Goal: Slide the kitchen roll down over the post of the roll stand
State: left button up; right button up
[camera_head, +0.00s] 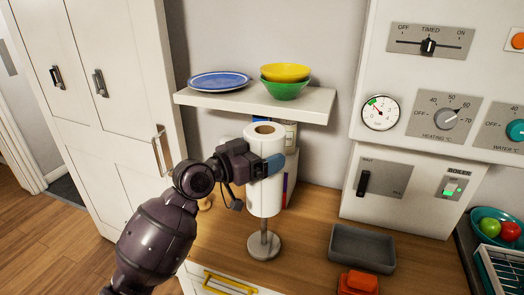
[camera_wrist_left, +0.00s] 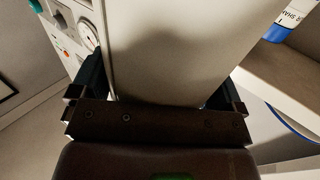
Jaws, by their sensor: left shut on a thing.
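The white kitchen roll (camera_head: 265,195) is upright, with its brown core hole facing up in the head view. My left gripper (camera_head: 262,166) is shut on the upper part of the roll from its left side. In the left wrist view the roll (camera_wrist_left: 165,50) fills the space between the two fingers. The grey roll stand (camera_head: 264,246) has its round base on the wooden counter. A short length of its post shows between the base and the roll's lower end. The rest of the post is hidden, so I cannot tell whether it is inside the roll or behind it.
A wall shelf (camera_head: 210,97) with a blue plate (camera_head: 219,80) and stacked bowls (camera_head: 285,76) is behind and above the roll. A grey tray (camera_head: 361,248) and orange block (camera_head: 357,282) are right of the stand. A boiler panel (camera_head: 405,185) stands farther right.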

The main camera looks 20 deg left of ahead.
pick_arm(q)
jog(key=shift+f+b, duration=1.55)
jog(key=shift+f, duration=0.55)
jog(key=shift+f+b, duration=0.8)
jog(key=shift+f, duration=0.25)
notch_tip(320, 180, down, 8)
jog(key=b, duration=0.5)
jog(key=shift+r, duration=0.25)
